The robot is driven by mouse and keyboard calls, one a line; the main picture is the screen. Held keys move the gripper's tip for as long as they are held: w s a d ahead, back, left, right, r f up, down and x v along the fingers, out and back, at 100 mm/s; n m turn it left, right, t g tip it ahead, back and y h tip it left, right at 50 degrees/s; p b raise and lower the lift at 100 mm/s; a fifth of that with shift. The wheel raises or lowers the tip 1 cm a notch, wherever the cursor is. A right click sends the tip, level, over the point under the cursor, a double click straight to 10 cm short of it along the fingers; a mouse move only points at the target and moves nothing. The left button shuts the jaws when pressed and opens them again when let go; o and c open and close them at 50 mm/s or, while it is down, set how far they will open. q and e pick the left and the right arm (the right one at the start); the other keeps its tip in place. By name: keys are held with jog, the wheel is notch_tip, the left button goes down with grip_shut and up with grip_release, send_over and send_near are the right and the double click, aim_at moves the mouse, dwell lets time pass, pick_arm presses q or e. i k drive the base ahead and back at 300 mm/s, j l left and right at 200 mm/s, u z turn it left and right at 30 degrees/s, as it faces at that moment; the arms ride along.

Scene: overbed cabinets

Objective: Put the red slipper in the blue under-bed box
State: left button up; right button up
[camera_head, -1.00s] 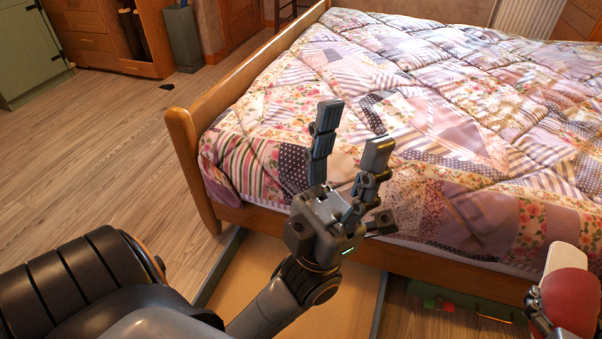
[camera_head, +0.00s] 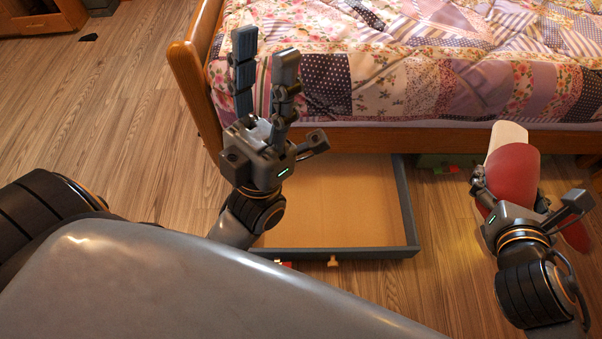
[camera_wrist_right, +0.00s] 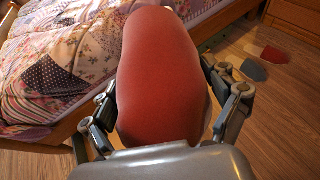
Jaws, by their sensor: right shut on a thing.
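The red slipper (camera_head: 513,172), with a pale sole edge, is held in my right gripper (camera_head: 509,196), above the floor to the right of the box. It also fills the middle of the right wrist view (camera_wrist_right: 160,75), with fingers on both sides. The under-bed box (camera_head: 335,252) has blue-grey walls and a tan bottom. It sticks out from under the bed, and its visible part is empty; its far end is hidden under the bed. My left gripper (camera_head: 265,55) is open and empty, fingers pointing up, in front of the bed corner and the box's left side.
The wooden bed (camera_head: 370,138) with a patchwork quilt (camera_head: 440,85) stands behind the box. A green box (camera_head: 440,162) shows under the bed to the right. Red and dark items (camera_wrist_right: 275,55) lie on the floor in the right wrist view.

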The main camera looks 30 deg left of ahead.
aim_at(359, 217)
jog(key=j+z, duration=0.1)
jog(key=j, duration=0.3)
jog(key=k+j+z, duration=0.1)
jog(key=j, duration=0.3)
jog(key=k+j+z, duration=0.15)
jog(key=j, duration=0.25)
jog(key=j+z, duration=0.1)
jog(key=j, duration=0.25)
jog(key=k+j+z, duration=0.1)
jog(key=j, duration=0.25)
jog(key=k+j+z, duration=0.1)
jog(key=k+j, duration=0.15)
jog(key=i+j+z, duration=0.1)
jog(key=j, duration=0.35)
jog(key=i+j+z, duration=0.1)
jog(key=j, duration=0.4)
jog(key=i+j+z, duration=0.15)
jog(key=j, duration=0.3)
jog(key=i+j+z, duration=0.1)
jog(key=j, duration=0.4)
jog(key=i, duration=0.1)
